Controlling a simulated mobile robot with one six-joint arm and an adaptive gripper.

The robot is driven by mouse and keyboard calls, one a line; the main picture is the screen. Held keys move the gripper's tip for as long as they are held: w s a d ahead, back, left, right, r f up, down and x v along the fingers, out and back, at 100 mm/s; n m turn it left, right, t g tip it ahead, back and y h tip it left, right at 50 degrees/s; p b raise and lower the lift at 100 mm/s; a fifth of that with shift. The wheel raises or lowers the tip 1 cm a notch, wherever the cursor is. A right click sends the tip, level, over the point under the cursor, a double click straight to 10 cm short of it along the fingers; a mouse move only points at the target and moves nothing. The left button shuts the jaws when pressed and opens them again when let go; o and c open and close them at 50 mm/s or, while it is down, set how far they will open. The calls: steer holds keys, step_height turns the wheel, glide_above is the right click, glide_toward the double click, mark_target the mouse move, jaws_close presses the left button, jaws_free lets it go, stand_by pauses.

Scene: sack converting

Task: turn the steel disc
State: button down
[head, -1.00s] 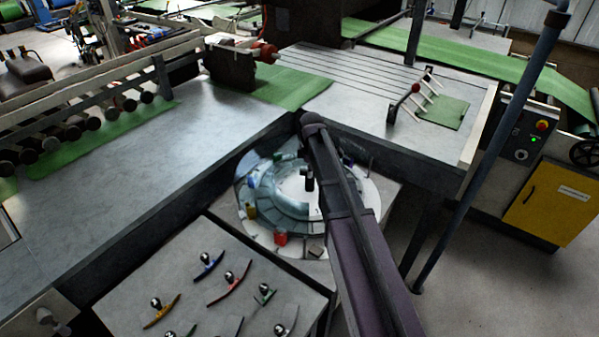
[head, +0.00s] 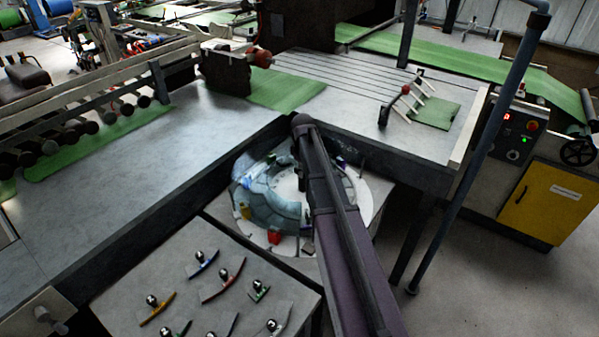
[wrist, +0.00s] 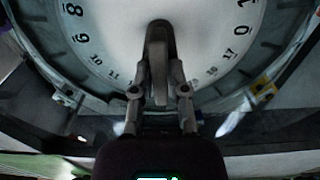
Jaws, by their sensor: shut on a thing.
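The steel disc (head: 287,187) lies flat in a round ring below the corner of the worktables, partly hidden by my arm. In the wrist view its pale face (wrist: 112,28) fills the top, with black numbers around the rim, among them 8, 9, 10, 11, 16, 17 and 0. My gripper (wrist: 159,84) is over the disc, its two fingers shut on a grey upright handle (wrist: 158,48). The fingers and handle cover the numbers at bottom centre. In the head view my arm hides most of the gripper.
A tray of handled coloured curved pieces (head: 200,295) stands in front left of the disc. Small coloured blocks, one red (head: 274,237), sit around the ring. A blue-grey post (head: 480,150) and a yellow cabinet (head: 545,203) stand at right.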

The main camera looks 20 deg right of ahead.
steer(key=shift+s+a+m, duration=0.1)
steer(key=shift+s+m, duration=0.05)
steer(key=shift+m, duration=0.95)
steer(key=shift+s+m, duration=0.1)
steer(key=shift+m, duration=1)
steer(key=shift+f+m, duration=0.1)
steer(key=shift+m, duration=2)
steer(key=shift+s+m, duration=0.1)
steer(key=shift+m, duration=4.5)
steer(key=c, duration=0.6)
jaws_free()
steer(key=shift+c, duration=0.2)
steer(key=shift+w, duration=0.25)
